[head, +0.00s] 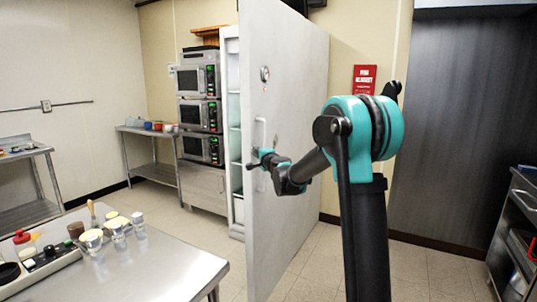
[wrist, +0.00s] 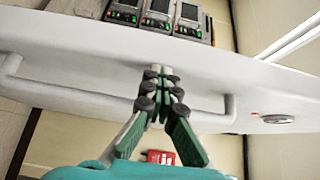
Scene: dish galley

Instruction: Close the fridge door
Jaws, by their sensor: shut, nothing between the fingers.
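The fridge door (head: 290,100) is a tall white panel, standing open and seen at a steep angle in the head view. Its pale bar handle (head: 259,133) is on the face towards my arm; the handle also spans the wrist view (wrist: 70,92). The fridge (head: 235,130) shows shelves inside, left of the door. My gripper (head: 254,160) is at the door near the handle, and its fingers (wrist: 160,70) are shut and empty. The fingers overlap the handle in the wrist view; whether they touch it or the door I cannot tell.
A steel table (head: 165,265) with bottles and jars stands at the front left, close to the door's lower edge. Stacked ovens (head: 200,110) stand left of the fridge. A dark cart (head: 515,230) is at the right. Floor shows between table and ovens.

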